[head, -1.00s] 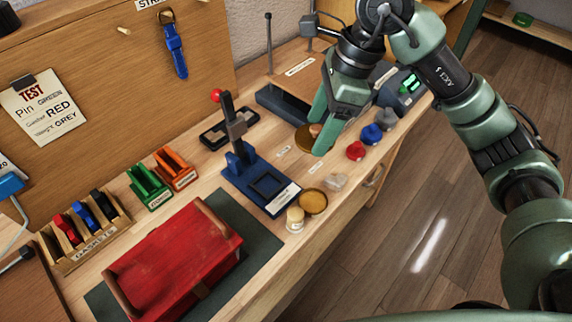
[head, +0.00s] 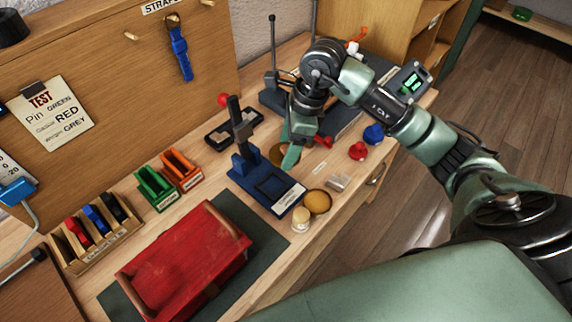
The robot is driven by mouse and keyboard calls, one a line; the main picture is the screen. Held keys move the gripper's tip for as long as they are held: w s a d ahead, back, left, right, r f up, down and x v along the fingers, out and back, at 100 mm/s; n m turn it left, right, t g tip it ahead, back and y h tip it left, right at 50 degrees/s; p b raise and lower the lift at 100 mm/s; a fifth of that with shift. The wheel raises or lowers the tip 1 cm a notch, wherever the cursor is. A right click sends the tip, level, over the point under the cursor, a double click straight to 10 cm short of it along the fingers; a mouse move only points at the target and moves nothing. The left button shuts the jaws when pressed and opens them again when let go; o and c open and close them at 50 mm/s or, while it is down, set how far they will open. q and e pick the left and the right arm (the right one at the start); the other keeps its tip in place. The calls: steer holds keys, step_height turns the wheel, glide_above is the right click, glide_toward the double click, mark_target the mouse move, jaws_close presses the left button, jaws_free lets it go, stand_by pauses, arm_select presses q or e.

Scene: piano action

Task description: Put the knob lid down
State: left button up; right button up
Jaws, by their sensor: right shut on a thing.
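My right gripper (head: 294,152) is over the bench, beyond the dark blue press. It is shut on a round brass-coloured lid (head: 277,153). The lid shows at the left of the fingers; its knob and the rest of it are hidden behind them. I cannot tell whether its underside touches the bench top. My left gripper is not in view.
The blue press (head: 268,186) with a red-tipped lever stands close on the left. An amber dish (head: 317,201), a cream jar (head: 301,219) and a clear block (head: 338,181) are nearer the front edge. Red (head: 358,151) and blue (head: 374,133) knobs lie right.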

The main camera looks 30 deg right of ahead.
mark_target(282, 178)
step_height(282, 178, down, 8)
steer(key=shift+r+p, duration=0.2)
steer(key=shift+p, duration=0.35)
steer(key=shift+f, duration=0.35)
steer(key=o, duration=1.3)
steer(key=shift+f, duration=0.1)
steer(key=b+v, duration=0.2)
steer(key=v, duration=1)
steer(key=shift+b, duration=0.4)
